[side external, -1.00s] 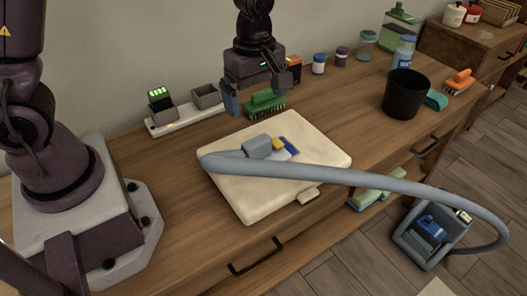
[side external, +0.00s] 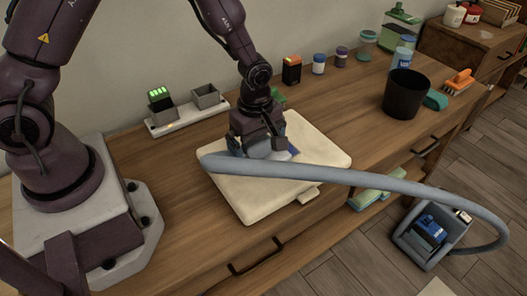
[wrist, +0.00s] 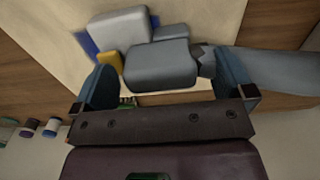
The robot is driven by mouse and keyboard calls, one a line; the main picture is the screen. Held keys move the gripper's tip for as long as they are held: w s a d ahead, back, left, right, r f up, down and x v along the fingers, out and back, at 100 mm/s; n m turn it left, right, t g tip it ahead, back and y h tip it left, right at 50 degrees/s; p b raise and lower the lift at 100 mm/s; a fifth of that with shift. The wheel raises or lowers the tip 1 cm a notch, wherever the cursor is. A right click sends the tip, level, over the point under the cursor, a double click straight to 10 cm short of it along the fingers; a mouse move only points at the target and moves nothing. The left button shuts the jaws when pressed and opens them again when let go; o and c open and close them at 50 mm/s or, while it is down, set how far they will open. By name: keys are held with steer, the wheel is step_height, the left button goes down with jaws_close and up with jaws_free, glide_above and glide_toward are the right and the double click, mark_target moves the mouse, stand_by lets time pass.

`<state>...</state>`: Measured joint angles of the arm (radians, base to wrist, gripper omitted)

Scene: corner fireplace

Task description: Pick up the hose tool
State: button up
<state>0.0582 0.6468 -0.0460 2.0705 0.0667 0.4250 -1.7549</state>
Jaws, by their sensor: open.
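The hose tool is a grey block-like head (wrist: 160,66) with a ribbed neck, joined to a thick grey hose (wrist: 280,70). It lies on a cream slab (side external: 245,200) on the wooden bench; in the side view its head (side external: 272,152) is mostly hidden by my gripper (side external: 260,148). In the wrist view my gripper (wrist: 166,82) is open, its two blue-grey fingers on either side of the grey head. The right finger overlaps the neck and hose. I cannot tell whether either finger touches. Yellow and blue parts (wrist: 110,66) sit beside the head.
The hose (side external: 400,186) arcs right over the bench edge to a grey box (side external: 430,235) below. A black bin (side external: 404,95) stands right. A charging strip (side external: 190,117) and small jars (side external: 319,63) stand along the back. Bench space right of the slab is clear.

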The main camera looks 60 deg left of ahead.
steer(key=c, duration=1.2)
steer(key=shift+r, duration=0.1)
steer(key=shift+r, duration=0.5)
steer(key=s+r, duration=0.4)
steer(key=s+a+r, duration=0.1)
steer(key=s+r, duration=0.3)
steer(key=s, duration=0.1)
steer(key=s+r, duration=0.4)
steer(key=s, duration=0.1)
steer(key=shift+a, duration=0.15)
